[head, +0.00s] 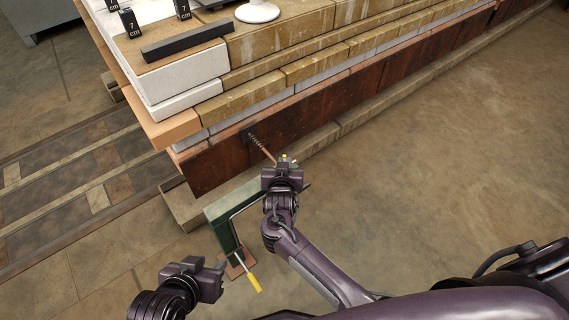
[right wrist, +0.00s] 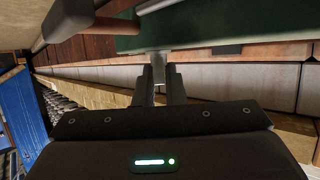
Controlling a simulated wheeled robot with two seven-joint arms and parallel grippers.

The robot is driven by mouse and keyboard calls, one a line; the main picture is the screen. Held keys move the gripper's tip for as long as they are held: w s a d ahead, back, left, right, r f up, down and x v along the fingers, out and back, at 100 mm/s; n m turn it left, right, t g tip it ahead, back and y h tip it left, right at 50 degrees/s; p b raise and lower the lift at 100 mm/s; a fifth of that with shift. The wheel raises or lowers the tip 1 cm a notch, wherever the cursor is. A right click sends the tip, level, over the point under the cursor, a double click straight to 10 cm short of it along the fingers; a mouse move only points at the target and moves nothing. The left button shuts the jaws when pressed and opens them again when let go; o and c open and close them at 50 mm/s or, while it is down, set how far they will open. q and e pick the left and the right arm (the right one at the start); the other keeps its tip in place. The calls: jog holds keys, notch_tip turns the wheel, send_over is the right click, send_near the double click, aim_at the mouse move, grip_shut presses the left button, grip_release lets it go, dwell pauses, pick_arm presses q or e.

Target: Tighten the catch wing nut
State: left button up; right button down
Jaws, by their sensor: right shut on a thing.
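A spring-wrapped rod (head: 262,147) sticks out from the rust-brown side plate of the stack and ends at my right gripper (head: 286,161). Small brass-coloured parts show at that gripper's tip in the head view; the catch wing nut is not clearly distinguishable there. In the right wrist view, the two fingers of my right gripper (right wrist: 160,82) are close together around a small grey piece (right wrist: 158,65), seemingly the wing nut. My left gripper (head: 221,268) is low at the left, apart from the rod; its finger gap is unclear.
A green bracket (head: 222,210) with a bent grey rod and a yellow handle (head: 253,283) stands beside the right gripper. The layered stack (head: 300,70) carries a dark bar (head: 187,42) and small black blocks marked 7 cm. Floor at right is clear.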

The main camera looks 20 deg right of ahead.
pick_arm(q)
jog(key=shift+w+r, duration=0.1)
pick_arm(e)
jog(key=shift+h, duration=0.3)
jog(key=c, duration=1.5)
grip_release()
